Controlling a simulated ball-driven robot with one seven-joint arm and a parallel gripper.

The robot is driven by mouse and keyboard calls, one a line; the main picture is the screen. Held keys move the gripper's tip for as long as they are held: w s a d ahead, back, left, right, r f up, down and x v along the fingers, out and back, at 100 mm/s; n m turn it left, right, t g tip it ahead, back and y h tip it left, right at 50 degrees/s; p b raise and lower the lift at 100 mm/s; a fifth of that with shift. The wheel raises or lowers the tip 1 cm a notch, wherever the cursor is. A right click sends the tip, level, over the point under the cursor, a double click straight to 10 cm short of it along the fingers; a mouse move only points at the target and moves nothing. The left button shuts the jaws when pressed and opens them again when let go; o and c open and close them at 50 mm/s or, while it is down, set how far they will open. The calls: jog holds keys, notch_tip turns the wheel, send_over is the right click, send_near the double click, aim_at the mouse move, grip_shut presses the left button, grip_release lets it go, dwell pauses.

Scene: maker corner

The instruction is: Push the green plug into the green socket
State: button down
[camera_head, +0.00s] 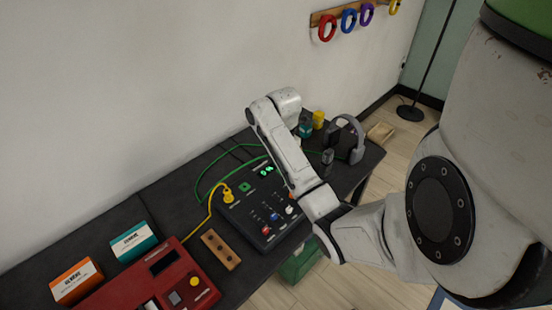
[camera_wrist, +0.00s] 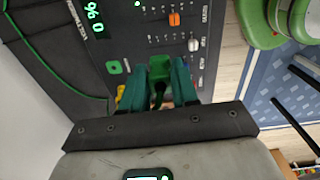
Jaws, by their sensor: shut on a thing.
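In the wrist view my gripper (camera_wrist: 163,88) is shut on the green plug (camera_wrist: 158,90), which shows dark green between the teal fingers. The green socket (camera_wrist: 114,67) is a small green square on the dark control panel, left of the fingers in the wrist view. It also shows in the head view (camera_head: 244,187). The plug appears apart from the socket; its height above the panel is hard to tell. In the head view I cannot make out the fingers or plug; my arm seems to hide them.
The dark panel (camera_head: 236,218) has a yellow plug (camera_head: 228,196) seated near the green socket. A green cable (camera_head: 203,180) loops behind it. A wooden block (camera_head: 220,249) and red device (camera_head: 157,285) stand left; a headset stand (camera_head: 356,147) and small containers stand right.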

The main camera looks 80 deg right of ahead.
jog(key=w+f+b, duration=0.4)
jog(key=w+f, duration=0.2)
jog(key=w, duration=0.2)
jog(key=shift+d+f+b, duration=0.15)
jog(key=shift+d+b, duration=0.15)
jog(key=shift+b, duration=0.1)
dwell(6.8)
